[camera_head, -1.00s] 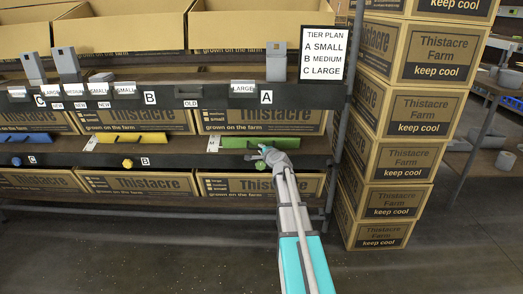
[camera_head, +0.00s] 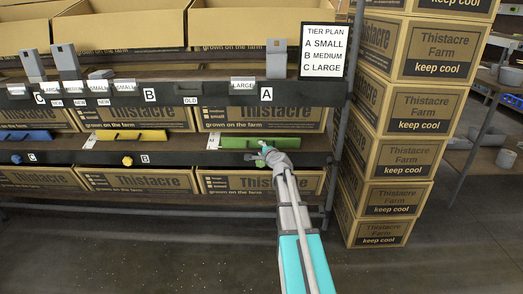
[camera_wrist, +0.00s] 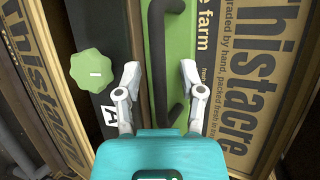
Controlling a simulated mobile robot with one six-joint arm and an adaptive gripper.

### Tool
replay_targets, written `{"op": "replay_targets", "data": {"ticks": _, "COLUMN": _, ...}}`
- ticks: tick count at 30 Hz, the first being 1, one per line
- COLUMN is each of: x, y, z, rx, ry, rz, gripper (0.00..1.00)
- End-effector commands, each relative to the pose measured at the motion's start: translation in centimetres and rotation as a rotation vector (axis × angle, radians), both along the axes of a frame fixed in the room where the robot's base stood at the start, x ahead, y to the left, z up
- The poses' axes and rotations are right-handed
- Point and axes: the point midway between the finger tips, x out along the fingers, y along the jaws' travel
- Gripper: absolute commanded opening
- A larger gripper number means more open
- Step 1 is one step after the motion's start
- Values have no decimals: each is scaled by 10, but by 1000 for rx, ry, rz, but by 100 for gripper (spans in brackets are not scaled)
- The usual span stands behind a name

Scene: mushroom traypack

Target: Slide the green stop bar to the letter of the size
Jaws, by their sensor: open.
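The green stop bar (camera_head: 232,142) lies along the lower shelf under the A label (camera_head: 266,94). A white strip (camera_head: 213,142) with marks too small to read stands at its left end. In the wrist view the bar (camera_wrist: 183,38) is green with a black handle (camera_wrist: 158,60). My gripper (camera_head: 264,155) is at the bar's front right part. In the wrist view my gripper (camera_wrist: 162,72) is open, with a finger on each side of the handle; contact is unclear. A green knob (camera_wrist: 92,70) is beside the left finger, on the dark shelf edge.
The tier plan sign (camera_head: 324,50) reads A small, B medium, C large. A yellow bar (camera_head: 130,135) and a blue bar (camera_head: 25,136) lie further left. Stacked cartons (camera_head: 405,115) stand close on the right. Cartons (camera_head: 260,118) are behind the green bar.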

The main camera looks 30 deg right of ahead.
Motion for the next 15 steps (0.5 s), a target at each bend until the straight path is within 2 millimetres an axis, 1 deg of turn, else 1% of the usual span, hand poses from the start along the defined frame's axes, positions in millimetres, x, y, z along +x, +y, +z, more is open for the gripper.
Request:
{"op": "replay_targets", "data": {"ticks": 8, "x": 1, "y": -1, "z": 1, "rx": 0, "ry": 0, "rz": 0, "gripper": 51}}
{"op": "replay_targets", "data": {"ticks": 15, "x": 13, "y": -8, "z": 5, "rx": 0, "ry": 0, "rz": -2, "gripper": 51}}
